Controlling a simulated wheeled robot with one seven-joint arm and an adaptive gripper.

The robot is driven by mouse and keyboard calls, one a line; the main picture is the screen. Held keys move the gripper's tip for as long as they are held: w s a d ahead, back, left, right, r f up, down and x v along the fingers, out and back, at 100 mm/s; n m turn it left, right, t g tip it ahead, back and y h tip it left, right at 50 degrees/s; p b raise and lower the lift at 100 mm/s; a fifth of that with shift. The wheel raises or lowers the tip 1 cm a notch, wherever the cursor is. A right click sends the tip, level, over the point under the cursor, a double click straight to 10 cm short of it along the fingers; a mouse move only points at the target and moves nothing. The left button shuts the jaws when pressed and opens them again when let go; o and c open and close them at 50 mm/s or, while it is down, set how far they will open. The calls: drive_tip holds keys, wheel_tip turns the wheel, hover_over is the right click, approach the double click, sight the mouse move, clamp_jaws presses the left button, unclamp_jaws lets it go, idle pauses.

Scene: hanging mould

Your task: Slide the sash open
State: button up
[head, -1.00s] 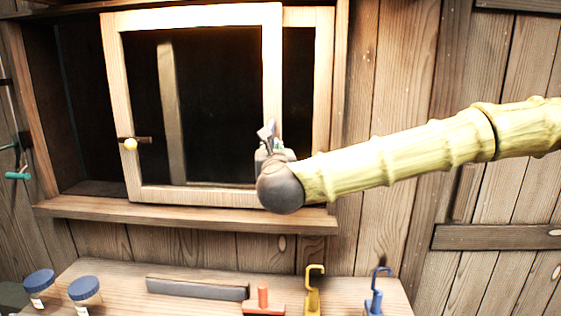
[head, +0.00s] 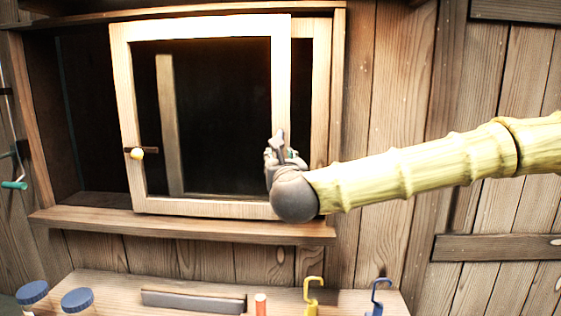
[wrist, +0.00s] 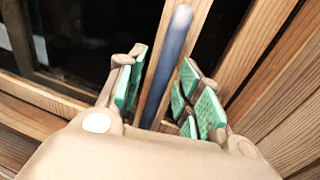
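The sash (head: 205,206) is a light wooden frame with dark glass, standing in front of a second light frame (head: 322,90). A dark strip of open window shows left of the sash. Gaps show beside the bar; contact with either finger is unclear.
A wooden sill (head: 180,226) juts out under the window. Below, a bench (head: 220,275) holds two blue-lidded jars (head: 33,292), a dark block (head: 193,299), and yellow (head: 313,295) and blue (head: 377,297) hooks. Plank wall lies to the right.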

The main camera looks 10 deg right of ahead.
drive_tip(key=shift+s, duration=0.1)
drive_tip(key=s, duration=1.1)
drive_tip(key=shift+s+a, duration=0.4)
